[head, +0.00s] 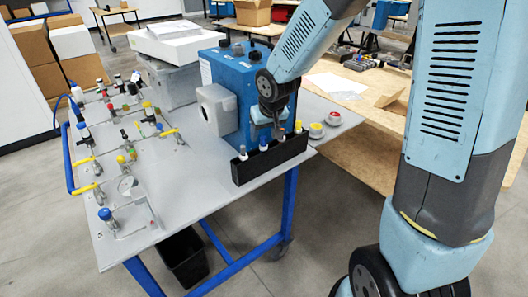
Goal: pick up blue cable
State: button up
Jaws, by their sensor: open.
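A black rack (270,160) stands at the front edge of the grey table, holding a row of small coloured-topped pieces. One piece has a blue top (263,144), perhaps the end of the blue cable; its lower part is hidden in the rack. My gripper (277,131) points down over the rack, just right of the blue top and close to the yellow-topped piece. It is open; its fingertips are small and partly hard to make out. A thin blue line, possibly a cable or tube (57,108), also curves at the table's far left.
A blue analyser box (225,72) with a grey side housing (213,110) stands right behind the rack. Valves and fittings (125,145) fill the table's left half. Two round pieces (316,130) sit to the right. The table's front middle (190,195) is clear.

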aim_at(264, 138)
jog(key=shift+x, duration=2.7)
jog(key=shift+w+d, duration=0.15)
jog(key=shift+w, duration=0.05)
jog(key=c, duration=1.1)
